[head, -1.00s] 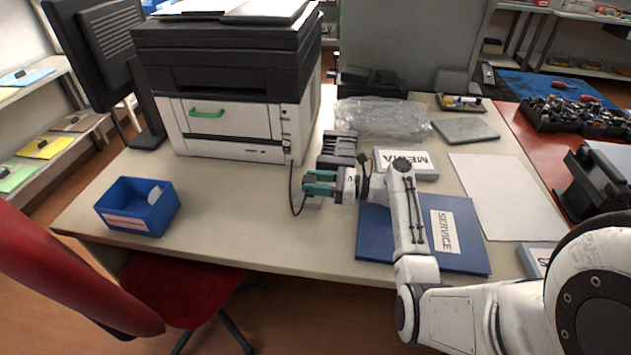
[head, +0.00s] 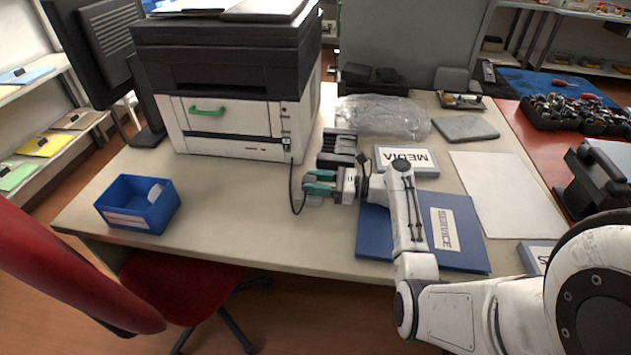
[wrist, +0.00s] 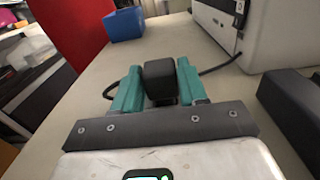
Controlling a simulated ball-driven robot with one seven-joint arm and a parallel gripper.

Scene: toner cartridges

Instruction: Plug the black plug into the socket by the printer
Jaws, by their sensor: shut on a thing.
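My gripper (head: 318,183) is over the table just in front of the printer's right corner. Its teal fingers, also in the wrist view (wrist: 160,85), are shut on the black plug (wrist: 160,78), a dark block between them. In the head view the fingers mostly hide the plug. A black cable (head: 292,185) loops from the printer's (head: 230,125) right front edge down to the gripper. A dark block with raised sections (head: 338,145) lies right of the printer, behind the gripper; I cannot tell whether it is the socket. It shows at the wrist view's right edge (wrist: 292,100).
A blue bin (head: 137,204) stands at the front left. Clear plastic wrap (head: 382,117) lies further back. The table between bin and gripper is clear.

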